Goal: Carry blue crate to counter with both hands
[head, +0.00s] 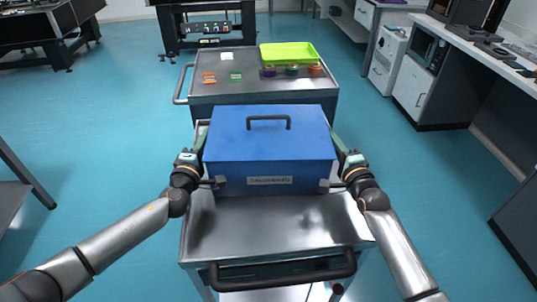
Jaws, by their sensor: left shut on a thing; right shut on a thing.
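The blue crate (270,178) is a closed box with a black handle on its lid and a label on its front. It is upright at the far part of a metal cart (275,232) in front of me; I cannot tell whether it rests on the cart or is just above it. My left gripper (204,150) is shut at the crate's left side, and my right gripper (337,148) is shut at its right side. The fingertips are partly hidden by the crate. A counter (497,58) runs along the right side of the room.
A second cart (215,88) behind the crate carries a green tray (289,54), several small coloured parts and a white item. A dark optical table (208,22) stands further back. Open blue floor lies on both sides of the near cart. A table edge shows at the left.

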